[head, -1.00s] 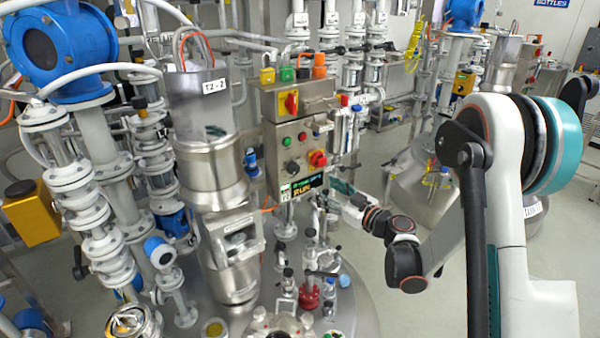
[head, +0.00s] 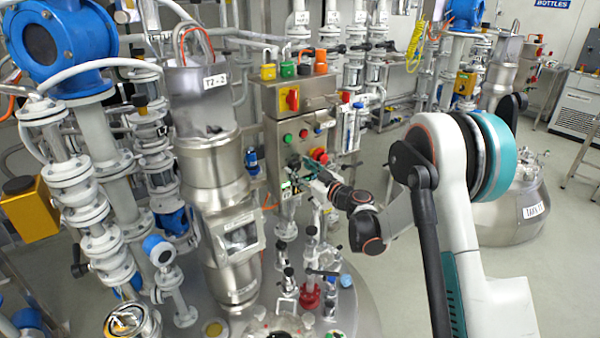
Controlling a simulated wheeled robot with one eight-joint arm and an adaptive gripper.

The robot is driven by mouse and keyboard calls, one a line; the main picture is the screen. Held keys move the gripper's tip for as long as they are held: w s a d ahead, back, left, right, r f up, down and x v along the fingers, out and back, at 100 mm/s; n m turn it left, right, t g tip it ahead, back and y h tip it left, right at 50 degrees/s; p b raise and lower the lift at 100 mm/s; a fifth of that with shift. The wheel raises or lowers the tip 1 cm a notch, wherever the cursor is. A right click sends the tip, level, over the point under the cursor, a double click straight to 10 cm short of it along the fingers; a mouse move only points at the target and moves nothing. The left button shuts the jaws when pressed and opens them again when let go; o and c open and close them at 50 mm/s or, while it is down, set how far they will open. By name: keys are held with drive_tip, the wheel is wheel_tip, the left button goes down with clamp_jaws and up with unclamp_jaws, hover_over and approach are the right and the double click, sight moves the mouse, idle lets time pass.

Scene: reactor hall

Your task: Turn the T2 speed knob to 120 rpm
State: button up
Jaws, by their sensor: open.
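The T2 control box (head: 272,142) is a steel panel beside the motor column labelled T2 - 2 (head: 216,80). It carries a green button (head: 288,138), a red button (head: 304,133) and a red-and-yellow emergency stop (head: 319,155). The dark speed knob (head: 293,164) sits below the buttons and is mostly hidden by my gripper. My gripper (head: 301,171) is open, right in front of the lower panel. I cannot tell whether its fingers touch the knob. The display below the knob is largely covered, and its reading is not legible.
A red rotary switch (head: 292,99) on a yellow plate is on the box above. Valves and fittings, including a red one (head: 309,296), stand on the vessel lid below. A blue-headed pipe column (head: 62,40) is at left. Open floor lies to the right.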

drive_tip(key=shift+w+a, duration=0.2)
drive_tip(key=shift+w, duration=0.05)
drive_tip(key=c, duration=1.1)
drive_tip(key=shift+o, duration=0.2)
